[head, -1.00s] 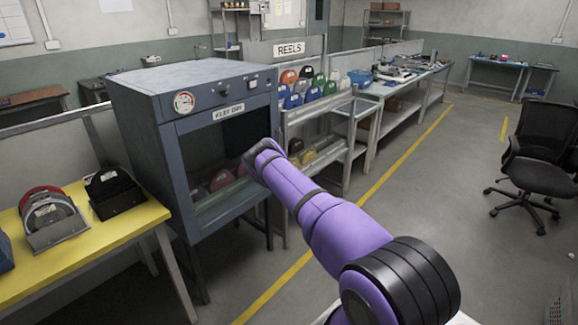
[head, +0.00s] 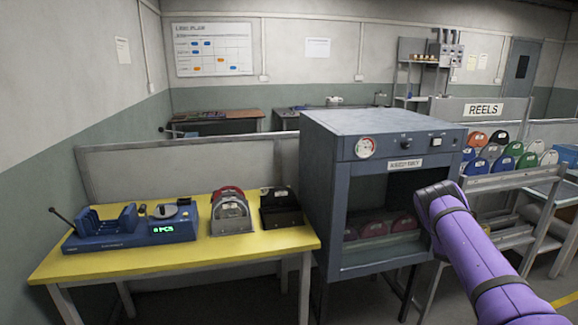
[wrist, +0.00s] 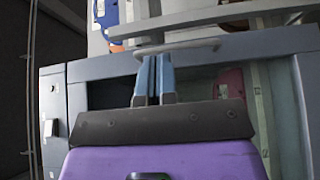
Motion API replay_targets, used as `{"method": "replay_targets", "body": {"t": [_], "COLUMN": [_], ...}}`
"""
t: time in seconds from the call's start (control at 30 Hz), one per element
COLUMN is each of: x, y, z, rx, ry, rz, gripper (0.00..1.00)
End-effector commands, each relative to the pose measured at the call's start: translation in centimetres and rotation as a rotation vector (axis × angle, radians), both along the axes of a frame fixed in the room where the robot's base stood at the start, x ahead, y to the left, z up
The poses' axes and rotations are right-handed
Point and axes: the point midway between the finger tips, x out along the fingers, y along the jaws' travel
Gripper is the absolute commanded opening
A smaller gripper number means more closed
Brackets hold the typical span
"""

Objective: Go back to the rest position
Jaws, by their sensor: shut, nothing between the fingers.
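My gripper (wrist: 153,78) shows in the wrist view with its two blue-grey fingers together and nothing between them. In the head view my purple arm reaches to the right front edge of the grey dry cabinet (head: 325,205), and the fingers are hidden there. In the wrist view the cabinet's grey frame (wrist: 85,72) lies beyond the fingers. Dark red reels (head: 372,229) sit low inside the cabinet's open front. A red shape (wrist: 232,82) also shows behind the frame in the wrist view.
A yellow table (head: 120,262) left of the cabinet holds a blue device (head: 110,238), a reel holder with reels (head: 232,218) and a black holder (head: 281,215). A rack (head: 515,180) of coloured reels stands right of the cabinet. Some floor (head: 545,288) shows at lower right.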

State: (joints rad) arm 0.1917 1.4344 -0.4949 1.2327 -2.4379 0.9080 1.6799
Motion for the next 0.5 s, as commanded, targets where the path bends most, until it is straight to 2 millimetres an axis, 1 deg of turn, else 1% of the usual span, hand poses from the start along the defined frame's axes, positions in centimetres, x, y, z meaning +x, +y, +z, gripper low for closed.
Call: {"method": "replay_targets", "body": {"t": [0.03,0.07,0.1,0.17,0.2,0.27,0.3,0.37,0.4,0.47,0.5], "x": [0.0,0.0,-0.3,-0.8,-1.2,-1.9,-2.4,-3.2,-3.9,-4.8,-5.5], "y": [-0.1,-0.1,-0.1,-0.1,0.0,0.1,0.3,0.6,0.9,1.4,1.8], "z": [2.6,4.0,5.8,8.7,10.4,13.0,14.6,17.0,18.5,20.7,22.1], "rx": [0.003,0.006,0.012,0.023,0.033,0.050,0.062,0.084,0.101,0.128,0.147], "ry": [-0.026,-0.038,-0.054,-0.078,-0.093,-0.113,-0.125,-0.142,-0.152,-0.165,-0.174], "rz": [-0.034,-0.058,-0.092,-0.144,-0.179,-0.228,-0.261,-0.309,-0.339,-0.383,-0.410], "gripper": [0.00,0.00,0.00,0.00,0.00,0.00,0.00,0.00,0.00,0.00,0.00]}}
